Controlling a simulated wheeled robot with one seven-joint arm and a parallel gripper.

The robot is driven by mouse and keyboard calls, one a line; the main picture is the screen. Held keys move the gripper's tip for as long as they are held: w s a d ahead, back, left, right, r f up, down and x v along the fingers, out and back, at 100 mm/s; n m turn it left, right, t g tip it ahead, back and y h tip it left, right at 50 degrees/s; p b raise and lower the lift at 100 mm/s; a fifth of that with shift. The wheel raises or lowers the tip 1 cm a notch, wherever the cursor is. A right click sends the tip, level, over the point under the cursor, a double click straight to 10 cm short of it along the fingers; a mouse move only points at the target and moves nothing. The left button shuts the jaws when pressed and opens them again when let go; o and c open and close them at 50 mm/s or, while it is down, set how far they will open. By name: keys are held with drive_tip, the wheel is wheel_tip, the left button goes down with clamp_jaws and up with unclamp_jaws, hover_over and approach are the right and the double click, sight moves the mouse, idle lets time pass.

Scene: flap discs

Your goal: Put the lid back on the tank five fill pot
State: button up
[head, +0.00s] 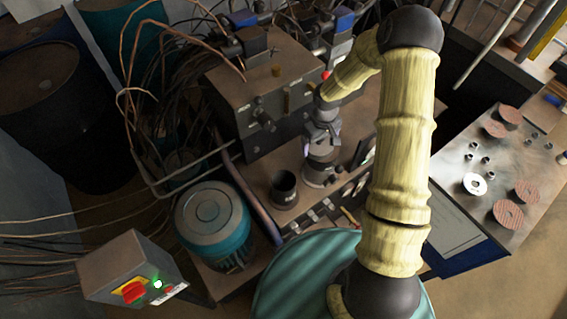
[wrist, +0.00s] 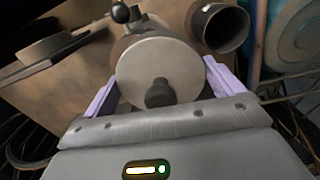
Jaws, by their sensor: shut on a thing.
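My gripper (wrist: 163,85) is shut on a round, pale grey lid with a dark knob (wrist: 160,94); one purple finger shows on each side of it. In the head view my gripper (head: 321,148) is over a short grey cylindrical fitting (head: 318,174). Behind the lid in the wrist view is a darker round body; I cannot tell whether the lid touches it. An open, dark, empty-looking pot (head: 284,188) stands just left of the fitting; in the wrist view an open pot (wrist: 220,27) shows beyond the lid at upper right. No tank number is readable.
A teal motor (head: 212,217) stands left of the open pot. A brown metal box (head: 265,85) with pipes and cables rises behind it. A switch box (head: 130,268) is at lower left. Flap discs (head: 508,213) lie on a bench at right.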

drive_tip(key=n, duration=0.1)
drive_tip(key=a+n, duration=0.1)
drive_tip(key=n, duration=0.2)
drive_tip(key=shift+s+a+f, duration=0.25)
drive_tip(key=shift+a, duration=0.1)
drive_tip(key=n, duration=0.2)
drive_tip(key=a+n, duration=0.1)
drive_tip(key=n, duration=0.1)
drive_tip(key=a+n, duration=0.1)
drive_tip(key=n, duration=0.1)
drive_tip(key=shift+s+f, duration=0.3)
drive_tip(key=shift+s, duration=0.1)
drive_tip(key=s+a+f+n, duration=0.1)
drive_tip(key=a+n, duration=0.3)
drive_tip(key=n, duration=0.8)
drive_tip(key=s+a+f+n, duration=0.1)
drive_tip(key=s+a+n, duration=0.2)
drive_tip(key=n, duration=1)
drive_tip(key=shift+s+a+f+n+p, duration=0.15)
drive_tip(key=shift+a+f+n+p, duration=0.15)
drive_tip(key=shift+a+p, duration=0.15)
drive_tip(key=shift+a, duration=0.1)
drive_tip(key=shift+s, duration=0.1)
